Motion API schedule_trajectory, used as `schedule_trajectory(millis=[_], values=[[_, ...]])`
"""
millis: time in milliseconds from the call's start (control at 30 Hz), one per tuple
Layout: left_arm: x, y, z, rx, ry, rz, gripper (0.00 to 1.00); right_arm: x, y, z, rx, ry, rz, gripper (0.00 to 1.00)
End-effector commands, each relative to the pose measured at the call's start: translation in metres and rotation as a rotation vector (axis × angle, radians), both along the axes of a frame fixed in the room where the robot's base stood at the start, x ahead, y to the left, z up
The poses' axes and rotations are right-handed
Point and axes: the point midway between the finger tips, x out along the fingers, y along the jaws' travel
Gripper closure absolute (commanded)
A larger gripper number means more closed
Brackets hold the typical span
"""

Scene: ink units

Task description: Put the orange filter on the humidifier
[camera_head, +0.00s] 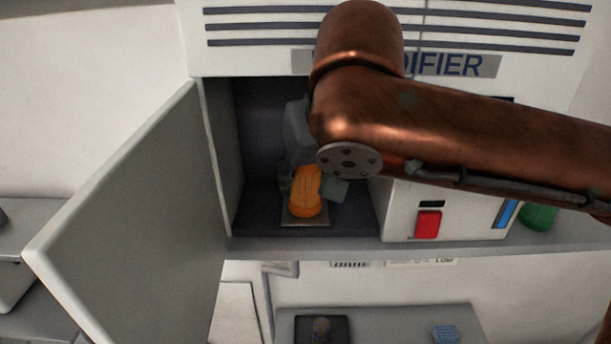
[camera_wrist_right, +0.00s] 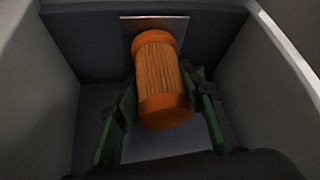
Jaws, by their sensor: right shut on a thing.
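The orange filter (camera_head: 306,196) is a ribbed cylinder inside the open dark compartment of the white humidifier (camera_head: 221,22). Its lower end is at a small grey plate (camera_head: 305,221) on the compartment floor; I cannot tell whether it rests on it. My right gripper (camera_head: 312,183) reaches in and is shut on the filter's sides. In the right wrist view the filter (camera_wrist_right: 160,80) sits between the green-grey fingers of the right gripper (camera_wrist_right: 165,103), with the plate (camera_wrist_right: 153,22) beyond it. My copper arm hides part of the humidifier's front. My left gripper is not in view.
The compartment door (camera_head: 130,225) stands open to the left. Right of the opening are a red button (camera_head: 428,224), a blue strip (camera_head: 507,213) and a green object (camera_head: 538,216). A lower surface holds a dark tray (camera_head: 300,330) and a small blue item (camera_head: 446,334).

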Motion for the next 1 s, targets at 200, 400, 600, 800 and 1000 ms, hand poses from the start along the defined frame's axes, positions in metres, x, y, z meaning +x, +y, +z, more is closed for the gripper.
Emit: schedule_trajectory(millis=[200, 400, 600, 800, 1000], values=[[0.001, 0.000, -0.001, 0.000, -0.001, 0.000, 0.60, 0.000, 0.000, -0.002, 0.000, 0.001, 0.000, 0.54], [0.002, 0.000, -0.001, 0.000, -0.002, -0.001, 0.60, 0.000, 0.000, -0.002, 0.000, 0.000, 0.000, 0.45], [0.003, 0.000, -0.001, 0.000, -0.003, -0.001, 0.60, 0.000, 0.000, -0.001, 0.000, 0.000, 0.000, 0.45], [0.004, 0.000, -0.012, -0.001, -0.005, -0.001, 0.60, -0.007, -0.001, 0.008, 0.004, 0.001, 0.001, 0.45], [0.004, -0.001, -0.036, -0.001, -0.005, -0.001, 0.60, -0.048, -0.016, 0.005, 0.002, 0.000, 0.002, 0.45]])
